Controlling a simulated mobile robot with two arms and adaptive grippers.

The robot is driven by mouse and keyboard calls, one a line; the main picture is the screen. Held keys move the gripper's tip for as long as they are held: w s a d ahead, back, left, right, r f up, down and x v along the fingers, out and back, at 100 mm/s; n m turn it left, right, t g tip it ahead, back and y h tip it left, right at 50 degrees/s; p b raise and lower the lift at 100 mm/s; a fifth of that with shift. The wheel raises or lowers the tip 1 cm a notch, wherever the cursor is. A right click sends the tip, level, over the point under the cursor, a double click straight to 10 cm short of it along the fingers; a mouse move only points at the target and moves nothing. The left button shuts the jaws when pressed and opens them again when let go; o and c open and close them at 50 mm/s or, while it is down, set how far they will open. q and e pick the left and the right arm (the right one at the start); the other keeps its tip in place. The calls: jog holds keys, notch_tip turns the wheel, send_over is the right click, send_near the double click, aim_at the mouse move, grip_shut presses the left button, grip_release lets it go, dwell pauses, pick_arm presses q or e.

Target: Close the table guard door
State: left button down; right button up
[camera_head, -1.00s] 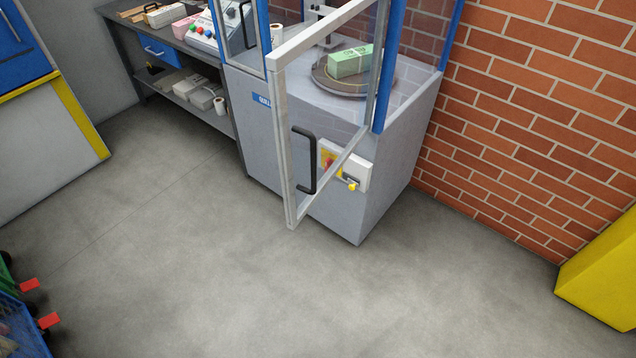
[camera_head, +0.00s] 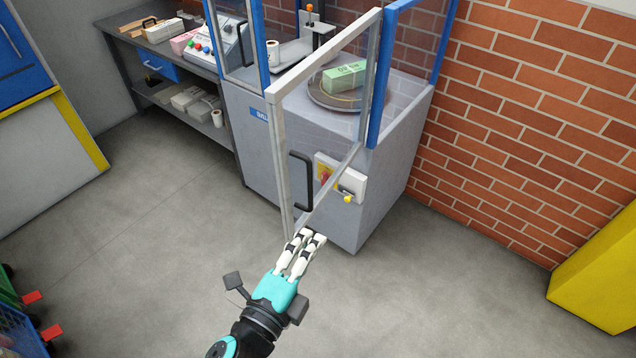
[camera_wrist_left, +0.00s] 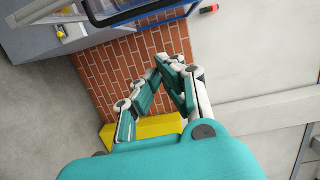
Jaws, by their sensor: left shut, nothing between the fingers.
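The table guard door (camera_head: 278,150) is a clear panel in a grey metal frame with a black handle (camera_head: 301,182) near its free edge. It stands open, swung out from the blue-framed guard on the grey machine cabinet (camera_head: 395,165). My left gripper (camera_head: 313,236) is shut and empty at the door's lower free corner in the head view; whether it touches the frame I cannot tell. In the left wrist view the gripper fingers (camera_wrist_left: 165,70) show, with a grey frame and black handle (camera_wrist_left: 135,12) at the top. My right gripper is out of view.
A green wrapped bundle (camera_head: 344,76) lies on a round turntable (camera_head: 330,100) behind the door. A brick wall (camera_head: 520,120) and a yellow block (camera_head: 605,275) are at the right. A workbench (camera_head: 130,75) stands at the back left. Floor in front is clear.

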pick_arm(q)
jog(key=w+d+r+p, duration=0.1)
jog(key=w+p, duration=0.4)
jog(key=w, duration=0.6)
jog(key=shift+w+r, duration=0.15)
jog(key=shift+r, duration=0.05)
jog(key=shift+d, duration=0.15)
